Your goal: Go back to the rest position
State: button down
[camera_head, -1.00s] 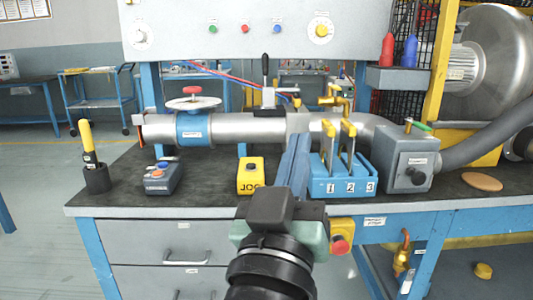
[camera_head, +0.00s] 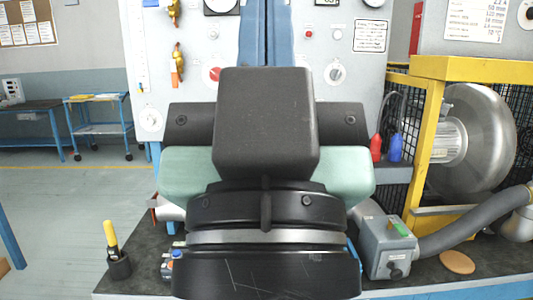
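My gripper (camera_head: 265,25) is large in the middle of the head view, seen from behind, in front of the grey control panel. Its black and pale green body covers the centre of the picture. Two blue fingers point up from it and lie side by side with only a thin dark line between them. Their ends run to the top edge of the picture. I see nothing held between them. My gripper hides most of the bench top, including the pipe and the middle of the bench.
A grey control panel (camera_head: 345,110) stands behind my gripper. A dark cup with a yellow-handled tool (camera_head: 112,240) is at the bench's left end. A grey box with a green switch (camera_head: 388,245), a round tan disc (camera_head: 457,262) and a blower (camera_head: 482,140) are at right. Left floor is open.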

notch_tip(320, 180, up, 16)
jog(key=p, duration=1.3)
jog(key=shift+f, duration=0.25)
